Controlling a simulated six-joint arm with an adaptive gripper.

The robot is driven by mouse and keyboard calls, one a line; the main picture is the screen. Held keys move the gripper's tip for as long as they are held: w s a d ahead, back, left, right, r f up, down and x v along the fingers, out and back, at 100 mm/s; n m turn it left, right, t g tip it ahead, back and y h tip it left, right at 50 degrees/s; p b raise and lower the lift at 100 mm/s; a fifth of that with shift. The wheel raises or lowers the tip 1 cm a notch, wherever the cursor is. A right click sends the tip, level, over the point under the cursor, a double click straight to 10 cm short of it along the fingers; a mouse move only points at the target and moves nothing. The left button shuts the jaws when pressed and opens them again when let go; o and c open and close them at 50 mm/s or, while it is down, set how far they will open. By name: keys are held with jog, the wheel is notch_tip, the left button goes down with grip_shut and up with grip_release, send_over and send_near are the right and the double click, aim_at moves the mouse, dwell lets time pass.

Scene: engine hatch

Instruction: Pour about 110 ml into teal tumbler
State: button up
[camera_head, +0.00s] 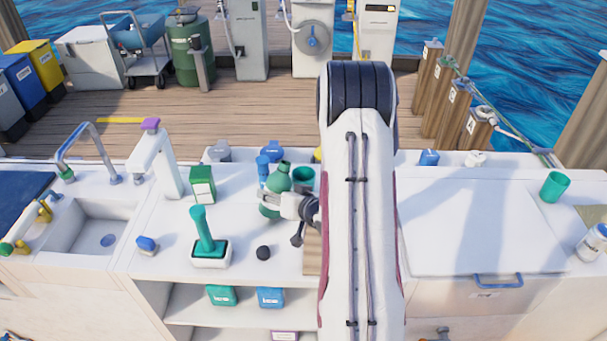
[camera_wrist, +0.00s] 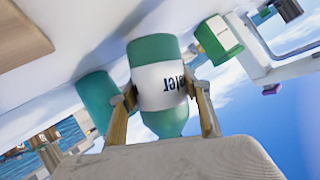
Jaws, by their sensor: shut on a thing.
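My gripper (camera_head: 308,208) is shut on a green bottle (camera_head: 277,181) with a white label. In the wrist view, both fingers (camera_wrist: 167,98) press on the sides of the bottle (camera_wrist: 153,48), and the label lettering is upside down. In the head view, the bottle's neck points up, leaning slightly right. A teal tumbler (camera_head: 304,174) stands just behind and right of the bottle, partly hidden; a teal cylinder (camera_wrist: 96,98) beside the bottle in the wrist view looks like it. Another teal tumbler (camera_head: 554,186) stands far right. The liquid level is not visible.
A green box (camera_head: 202,184), a teal-handled brush in a holder (camera_head: 207,245) and a round black object (camera_head: 263,253) are left of my gripper. Blue and grey items line the counter's back. A wooden board (camera_head: 312,252) lies partly under my arm. The right-hand hatch lid (camera_head: 480,230) is clear.

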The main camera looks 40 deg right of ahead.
jog(key=shift+w+f+n+h, duration=0.1)
jog(key=shift+f+n+h, duration=0.05)
jog(key=shift+n+h, duration=0.55)
jog(key=shift+f+n+h, duration=0.1)
jog(key=shift+n+h, duration=0.5)
jog(key=shift+n, duration=0.2)
dwell(0.4)
